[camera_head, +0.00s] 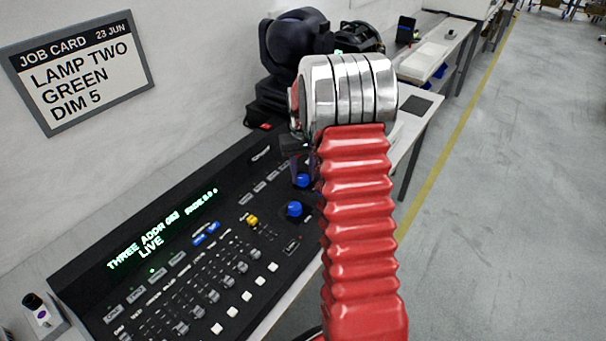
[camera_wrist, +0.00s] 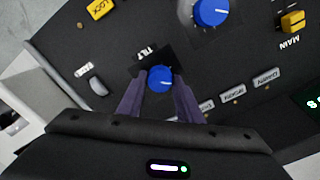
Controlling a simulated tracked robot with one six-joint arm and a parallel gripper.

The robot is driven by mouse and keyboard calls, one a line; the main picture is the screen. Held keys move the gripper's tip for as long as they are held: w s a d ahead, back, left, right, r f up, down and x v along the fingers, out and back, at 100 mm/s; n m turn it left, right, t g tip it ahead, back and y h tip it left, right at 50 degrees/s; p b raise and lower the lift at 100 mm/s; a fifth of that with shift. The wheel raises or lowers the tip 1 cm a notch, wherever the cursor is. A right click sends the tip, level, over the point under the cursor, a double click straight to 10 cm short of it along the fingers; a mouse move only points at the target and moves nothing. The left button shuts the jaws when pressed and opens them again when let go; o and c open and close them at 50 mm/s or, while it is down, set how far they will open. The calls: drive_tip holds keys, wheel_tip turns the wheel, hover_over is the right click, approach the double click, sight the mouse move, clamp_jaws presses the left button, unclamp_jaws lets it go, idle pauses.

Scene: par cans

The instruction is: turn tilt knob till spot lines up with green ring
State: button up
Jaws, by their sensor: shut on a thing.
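The tilt knob (camera_wrist: 160,78) is a small blue knob with the label TILT beside it in the wrist view. My gripper (camera_wrist: 159,88) has its two dark fingers on either side of the knob and is shut on it. In the head view the blue tilt knob (camera_head: 303,181) shows just below my gripper's dark fingers, left of my red arm sleeve. I cannot see a light spot or a green ring in either view.
A larger blue knob (camera_head: 294,209) and a yellow fader (camera_head: 252,220) are close by on the black console (camera_head: 90,262). Its display reads THREE and LIVE. A job card (camera_head: 80,72) on the wall reads LAMP TWO GREEN DIM 5. A dark moving-head lamp (camera_head: 295,38) stands behind.

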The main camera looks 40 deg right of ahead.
sight(303, 177)
drive_tip(key=shift+n, duration=0.5)
drive_tip(key=o, duration=1)
drive_tip(key=shift+o, duration=0.2)
drive_tip(key=shift+r, duration=0.15)
wheel_tip(303, 177, up, 14)
drive_tip(key=shift+f, duration=0.25)
drive_tip(key=shift+w, duration=0.1)
